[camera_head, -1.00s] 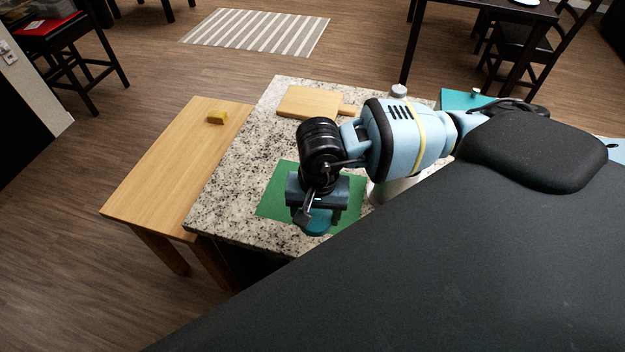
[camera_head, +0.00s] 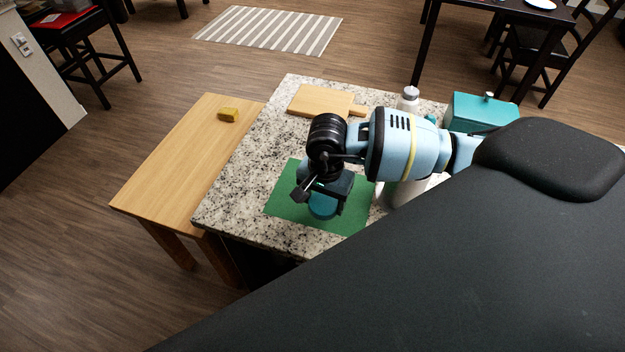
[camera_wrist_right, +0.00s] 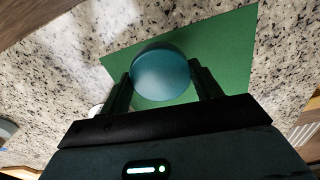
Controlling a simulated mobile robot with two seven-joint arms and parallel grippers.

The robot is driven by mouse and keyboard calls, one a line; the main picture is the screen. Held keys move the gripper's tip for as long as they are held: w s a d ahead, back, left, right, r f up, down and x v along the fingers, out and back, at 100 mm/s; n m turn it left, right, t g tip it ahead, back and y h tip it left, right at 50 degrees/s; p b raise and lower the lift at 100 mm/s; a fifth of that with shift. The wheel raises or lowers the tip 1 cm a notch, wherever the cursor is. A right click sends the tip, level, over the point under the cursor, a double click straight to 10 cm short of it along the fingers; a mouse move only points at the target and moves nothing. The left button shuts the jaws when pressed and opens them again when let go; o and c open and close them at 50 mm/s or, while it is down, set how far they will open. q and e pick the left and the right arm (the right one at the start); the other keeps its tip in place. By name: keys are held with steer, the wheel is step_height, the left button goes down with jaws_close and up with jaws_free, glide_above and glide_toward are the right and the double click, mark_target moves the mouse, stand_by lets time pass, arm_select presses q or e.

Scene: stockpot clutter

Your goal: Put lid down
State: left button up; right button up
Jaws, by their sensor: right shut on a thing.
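The lid is a round teal disc (camera_head: 322,209), held between the fingers of my right gripper (camera_head: 321,201). In the right wrist view the lid (camera_wrist_right: 161,76) sits between the two dark fingers (camera_wrist_right: 161,82), which are shut on it. It is over the green mat (camera_head: 283,208) on the speckled counter. The gripper points down. I cannot tell whether the lid touches the mat. My left gripper is not in view.
A cutting board (camera_head: 318,101) lies at the back of the counter. A white bottle (camera_head: 408,99) and a teal box with a knob (camera_head: 482,113) stand to the right.

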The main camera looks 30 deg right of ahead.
steer(key=w, duration=0.3)
steer(key=w+d, duration=0.1)
steer(key=w, duration=0.2)
steer(key=w+d, duration=0.1)
steer(key=w, duration=0.1)
steer(key=shift+w+f, duration=0.4)
step_height(320, 180, down, 4)
steer(key=shift+w+r, duration=0.1)
steer(key=shift+r, duration=0.15)
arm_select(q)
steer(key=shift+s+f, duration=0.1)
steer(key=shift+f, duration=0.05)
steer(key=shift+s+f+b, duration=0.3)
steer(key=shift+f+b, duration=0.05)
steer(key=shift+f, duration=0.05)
arm_select(e)
steer(key=shift+f, duration=0.5)
steer(key=o, duration=1.2)
steer(key=shift+c, duration=0.2)
